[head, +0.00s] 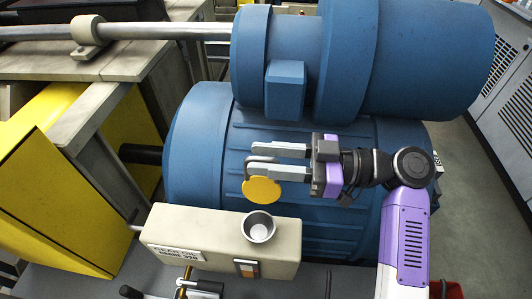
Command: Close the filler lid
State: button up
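The filler lid (262,191) is a yellow disc standing raised, its flat face toward me, just above and behind the filler neck. The filler neck (258,229) is a round grey metal cup on top of a cream gear oil box (190,232), and its mouth is uncovered. My gripper (249,156) reaches in from the right. The lid's hinge is hidden.
Large blue motor housings (420,60) fill the space above and behind my gripper. A yellow guard (40,195) stands at the left. A small level window (246,268) is on the box front, and a brass fitting with a dark handle (205,286) is below it.

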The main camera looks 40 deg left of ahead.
grip_shut()
dwell(1.4)
